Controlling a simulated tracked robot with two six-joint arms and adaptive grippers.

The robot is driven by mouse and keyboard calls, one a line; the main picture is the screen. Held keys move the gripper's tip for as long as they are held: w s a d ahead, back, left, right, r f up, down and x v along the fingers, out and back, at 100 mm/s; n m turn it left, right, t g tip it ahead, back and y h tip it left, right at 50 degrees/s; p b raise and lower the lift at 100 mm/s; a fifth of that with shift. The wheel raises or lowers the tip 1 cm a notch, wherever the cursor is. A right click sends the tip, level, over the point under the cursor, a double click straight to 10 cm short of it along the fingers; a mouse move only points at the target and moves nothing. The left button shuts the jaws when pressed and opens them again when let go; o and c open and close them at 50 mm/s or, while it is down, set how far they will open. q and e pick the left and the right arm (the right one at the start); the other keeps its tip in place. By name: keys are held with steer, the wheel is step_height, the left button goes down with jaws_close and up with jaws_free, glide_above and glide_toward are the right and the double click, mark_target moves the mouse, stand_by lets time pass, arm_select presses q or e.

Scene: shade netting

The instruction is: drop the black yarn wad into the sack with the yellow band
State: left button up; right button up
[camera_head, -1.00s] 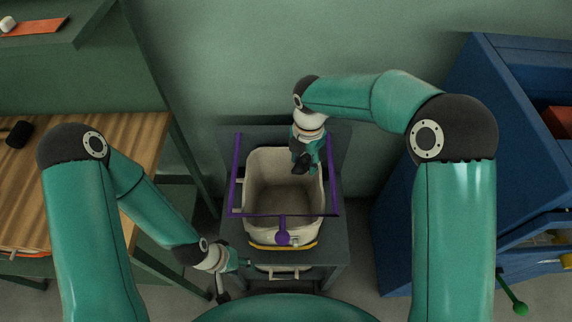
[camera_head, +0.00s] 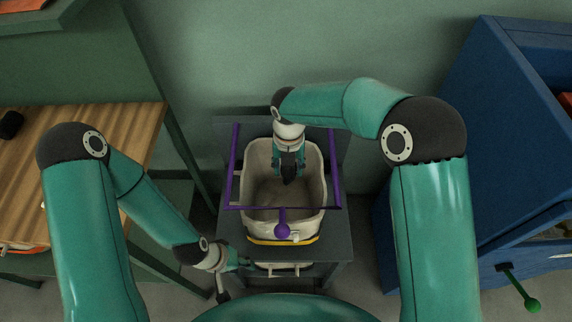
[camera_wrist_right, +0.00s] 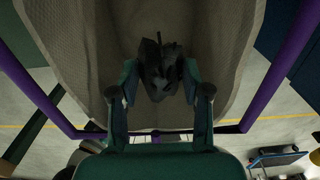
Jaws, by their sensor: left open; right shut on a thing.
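The sack (camera_head: 262,225) is cream-coloured with a yellow band (camera_head: 270,241) low on its front, and its mouth is open upward. It stands in a purple frame on a dark stand. My right gripper (camera_head: 288,172) points down over the sack's mouth, shut on the black yarn wad (camera_head: 290,168). In the right wrist view the wad (camera_wrist_right: 158,72) sits between the fingers (camera_wrist_right: 160,85), with the sack's pale inner walls around it. My left gripper (camera_head: 232,275) is open and empty, low beside the stand's front left.
The purple frame (camera_head: 338,180) surrounds the sack, with a purple knob (camera_head: 283,230) in front. A wooden table (camera_head: 75,150) is on the left, with a dark object (camera_head: 11,125) on it.

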mark_target(288, 167)
steer(key=shift+f, duration=0.45)
steer(key=o, duration=0.8)
step_height(288, 167, up, 12)
stand_by(0.6)
